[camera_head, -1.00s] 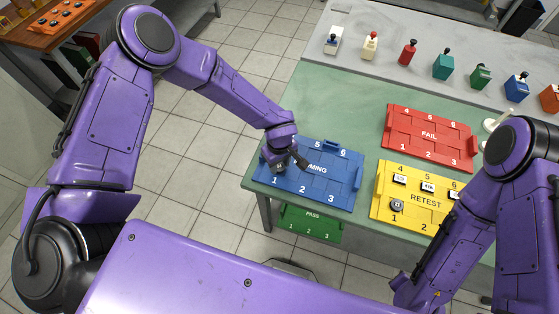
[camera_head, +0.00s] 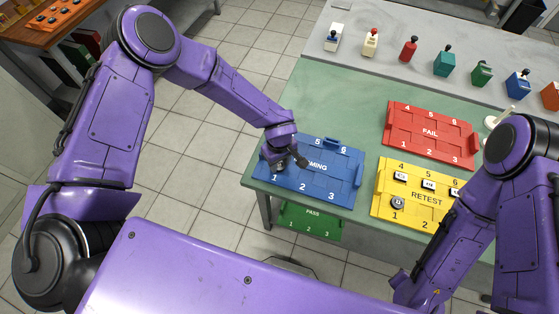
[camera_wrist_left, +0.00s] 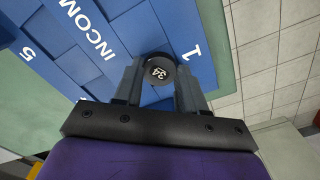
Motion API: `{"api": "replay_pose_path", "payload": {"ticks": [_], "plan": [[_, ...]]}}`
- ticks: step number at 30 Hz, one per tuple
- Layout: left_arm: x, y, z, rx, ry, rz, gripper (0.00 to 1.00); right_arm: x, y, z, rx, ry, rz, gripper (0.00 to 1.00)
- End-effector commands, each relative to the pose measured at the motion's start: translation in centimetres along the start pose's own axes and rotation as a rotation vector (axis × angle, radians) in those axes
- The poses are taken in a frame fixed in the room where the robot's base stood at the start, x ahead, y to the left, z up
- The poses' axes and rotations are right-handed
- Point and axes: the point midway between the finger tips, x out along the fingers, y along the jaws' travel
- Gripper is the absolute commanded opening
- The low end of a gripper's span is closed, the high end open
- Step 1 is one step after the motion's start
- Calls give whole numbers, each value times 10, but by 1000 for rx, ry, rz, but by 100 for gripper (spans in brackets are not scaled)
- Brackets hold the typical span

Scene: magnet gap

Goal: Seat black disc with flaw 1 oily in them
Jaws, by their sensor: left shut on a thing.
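My left gripper (camera_head: 288,162) is over the left part of the blue INCOMING tray (camera_head: 331,186), close to its slot 1. In the left wrist view, the gripper (camera_wrist_left: 157,82) is shut on a black disc (camera_wrist_left: 158,72) with a light marking on its face that looks like 34. The disc sits between the two fingers just beside the printed 1 of the tray (camera_wrist_left: 142,30). I cannot tell whether it touches the tray. In the head view the gripper hides the disc. My right gripper is not in view; only my right arm shows.
A yellow RETEST tray (camera_head: 381,181) holds several small pieces. A red FAIL tray (camera_head: 428,135) looks empty. A green PASS tray (camera_head: 311,222) sits lower at the table's front. Several coloured blocks with knobs, such as the red one (camera_head: 409,52), stand along the back.

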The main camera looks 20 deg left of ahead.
Motion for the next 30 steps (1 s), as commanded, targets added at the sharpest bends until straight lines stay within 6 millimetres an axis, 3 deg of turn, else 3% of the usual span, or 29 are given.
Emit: {"api": "replay_pose_path", "payload": {"ticks": [8, 9, 12, 18, 24, 30], "plan": [[2, 0, 0, 0, 0, 1, 13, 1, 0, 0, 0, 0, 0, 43], [2, 0, 0, 0, 0, 1, 43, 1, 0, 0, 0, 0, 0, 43], [2, 0, 0, 0, 0, 1, 70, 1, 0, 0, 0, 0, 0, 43], [2, 0, 0, 0, 0, 0, 70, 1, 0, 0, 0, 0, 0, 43], [2, 0, 0, 0, 0, 0, 42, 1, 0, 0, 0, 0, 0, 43], [2, 0, 0, 0, 0, 0, 42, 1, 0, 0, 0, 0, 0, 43]]}}
